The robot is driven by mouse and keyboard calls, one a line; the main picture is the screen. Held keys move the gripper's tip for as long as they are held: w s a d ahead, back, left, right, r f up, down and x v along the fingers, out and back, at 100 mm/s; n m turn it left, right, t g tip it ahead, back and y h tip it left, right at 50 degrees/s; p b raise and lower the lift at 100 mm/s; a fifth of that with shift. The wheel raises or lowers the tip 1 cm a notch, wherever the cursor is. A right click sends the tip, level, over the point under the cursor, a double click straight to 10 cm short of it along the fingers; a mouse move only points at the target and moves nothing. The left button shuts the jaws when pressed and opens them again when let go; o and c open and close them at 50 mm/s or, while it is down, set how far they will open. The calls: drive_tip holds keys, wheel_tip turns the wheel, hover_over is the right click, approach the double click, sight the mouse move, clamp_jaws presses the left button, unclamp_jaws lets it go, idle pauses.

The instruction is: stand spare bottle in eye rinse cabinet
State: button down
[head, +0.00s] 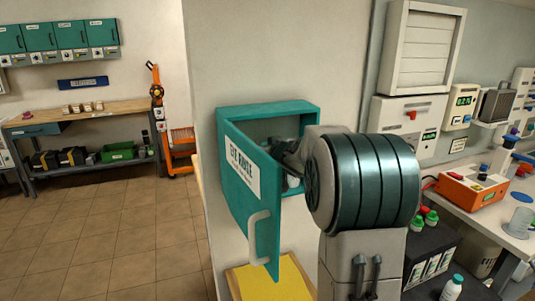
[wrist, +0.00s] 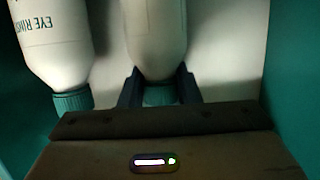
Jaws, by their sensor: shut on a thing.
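The teal eye rinse cabinet (head: 268,107) hangs on the wall in the head view, its labelled door (head: 240,190) swung open toward me. My gripper (wrist: 158,88) is inside the cabinet, shut on a white bottle (wrist: 157,40) at its teal cap end. A second white bottle (wrist: 55,45), lettered EYE RINSE with a teal cap, is to the left in the wrist view, apart from the held one. Both appear cap-down in that picture. The held bottle's base is out of frame, so I cannot tell whether it touches the shelf. My arm hides much of the cabinet in the head view.
The door handle (head: 259,237) projects beside my arm. A yellow-topped surface (head: 265,281) lies below the cabinet. A workbench (head: 85,115) stands at the far left, with open tiled floor (head: 120,230) before it. A counter with an orange device (head: 470,187) is at the right.

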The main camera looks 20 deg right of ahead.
drive_tip(key=shift+r, duration=0.1)
drive_tip(key=shift+f, duration=0.2)
drive_tip(key=c, duration=1.1)
unclamp_jaws()
drive_tip(key=shift+r, duration=0.1)
drive_tip(key=shift+s+r, duration=0.15)
drive_tip(key=shift+r, duration=0.05)
drive_tip(key=p+v, duration=0.1)
drive_tip(key=v, duration=1)
drive_tip(key=shift+s, duration=0.4)
